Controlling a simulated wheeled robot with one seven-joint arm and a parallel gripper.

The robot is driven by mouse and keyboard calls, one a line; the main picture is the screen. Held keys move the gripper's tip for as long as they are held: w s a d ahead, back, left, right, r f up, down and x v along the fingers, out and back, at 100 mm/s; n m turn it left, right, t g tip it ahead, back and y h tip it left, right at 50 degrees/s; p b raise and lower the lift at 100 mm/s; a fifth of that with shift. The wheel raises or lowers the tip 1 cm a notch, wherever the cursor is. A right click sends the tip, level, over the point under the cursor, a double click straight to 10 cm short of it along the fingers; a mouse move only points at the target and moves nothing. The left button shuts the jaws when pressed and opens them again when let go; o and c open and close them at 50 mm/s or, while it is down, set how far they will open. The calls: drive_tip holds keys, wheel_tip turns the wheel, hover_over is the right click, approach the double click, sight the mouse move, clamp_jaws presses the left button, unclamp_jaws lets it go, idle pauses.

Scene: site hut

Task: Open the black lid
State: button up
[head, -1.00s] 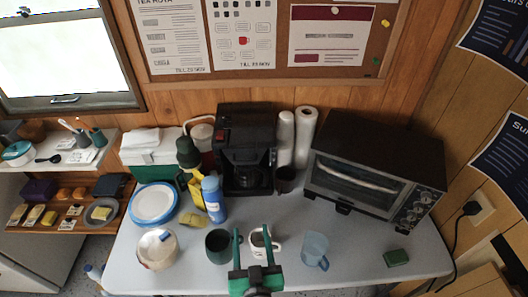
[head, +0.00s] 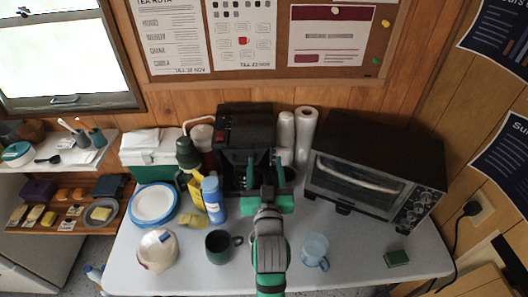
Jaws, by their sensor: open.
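The black coffee maker (head: 232,150) stands at the back middle of the table, against the wall. Its black lid (head: 246,114) is on top and looks closed, though its edges are hard to make out. My gripper (head: 265,170) is open and empty, with its green fingers pointing toward the machine's front, below the lid. Whether the fingers touch the machine cannot be told. They hide part of its lower front.
White paper rolls (head: 304,135) and a toaster oven (head: 375,175) stand to the right. A blue bottle (head: 213,198) and a green flask (head: 187,153) stand close on the left. A dark green mug (head: 218,246) and a blue mug (head: 315,249) flank my arm.

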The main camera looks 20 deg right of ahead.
sight(264, 148)
drive_tip(key=x, duration=0.6)
clamp_jaws()
